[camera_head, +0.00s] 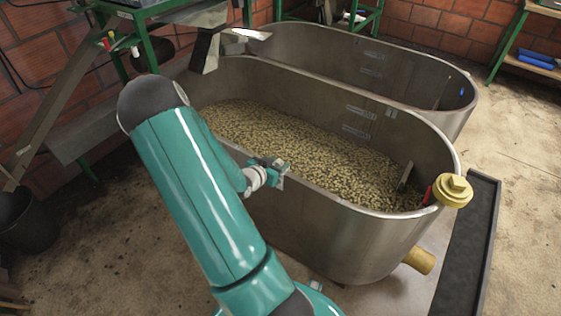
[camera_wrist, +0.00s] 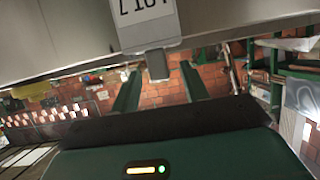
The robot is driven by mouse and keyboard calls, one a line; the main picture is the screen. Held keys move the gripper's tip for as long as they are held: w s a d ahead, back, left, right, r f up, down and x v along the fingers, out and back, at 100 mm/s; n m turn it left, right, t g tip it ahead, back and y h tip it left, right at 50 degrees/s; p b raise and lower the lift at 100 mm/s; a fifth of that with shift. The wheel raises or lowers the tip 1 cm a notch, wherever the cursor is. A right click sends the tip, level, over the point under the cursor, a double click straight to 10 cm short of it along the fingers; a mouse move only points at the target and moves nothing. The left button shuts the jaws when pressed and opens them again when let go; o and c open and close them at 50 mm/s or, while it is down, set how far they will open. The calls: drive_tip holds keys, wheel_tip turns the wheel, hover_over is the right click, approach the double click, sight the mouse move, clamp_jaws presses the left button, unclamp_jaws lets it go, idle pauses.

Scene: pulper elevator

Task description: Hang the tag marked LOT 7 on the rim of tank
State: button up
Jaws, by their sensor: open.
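The tag marked LOT 7 (camera_wrist: 146,18) is white and shows upside down at the top of the wrist view. It lies against a grey metal wall (camera_wrist: 60,45), with a small grey clip (camera_wrist: 158,66) at the wall's edge. My gripper (camera_wrist: 159,72) is open, with one green finger on each side of the clip and a gap to both. In the head view my gripper (camera_head: 268,172) is small, at the near rim of the front steel tank (camera_head: 330,222), partly behind my arm.
The front tank holds many pale beans (camera_head: 290,145). A second steel tank (camera_head: 380,65) stands behind it. A yellow valve knob (camera_head: 453,190) and a red item (camera_head: 428,196) are at the right end. A dark channel (camera_head: 470,245) runs along the floor. A black bucket (camera_head: 25,222) stands left.

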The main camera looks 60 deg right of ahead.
drive_tip(key=v, duration=1.1)
drive_tip(key=shift+w, duration=0.1)
drive_tip(key=w+a+r+n+t+y, duration=0.4)
drive_tip(key=w+a+r+t+y, duration=0.1)
drive_tip(key=w+a, duration=0.45)
drive_tip(key=w+a+r+n+t+y, duration=0.4)
drive_tip(key=w+a+r+t, duration=0.15)
drive_tip(key=w+a, duration=0.4)
drive_tip(key=s+a+r+n+g+y, duration=0.1)
drive_tip(key=s+a+r+n+y, duration=0.25)
drive_tip(key=a+r, duration=0.4)
drive_tip(key=s+a+r+n+y, duration=0.2)
drive_tip(key=s+a+r+n, duration=0.3)
drive_tip(key=a, duration=0.5)
drive_tip(key=s+a+r+n+g+h, duration=0.1)
drive_tip(key=s+r+n+g, duration=0.1)
drive_tip(key=s, duration=0.6)
drive_tip(key=shift+s+r+n, duration=0.35)
drive_tip(key=shift+r+n, duration=0.3)
drive_tip(key=shift+r, duration=0.05)
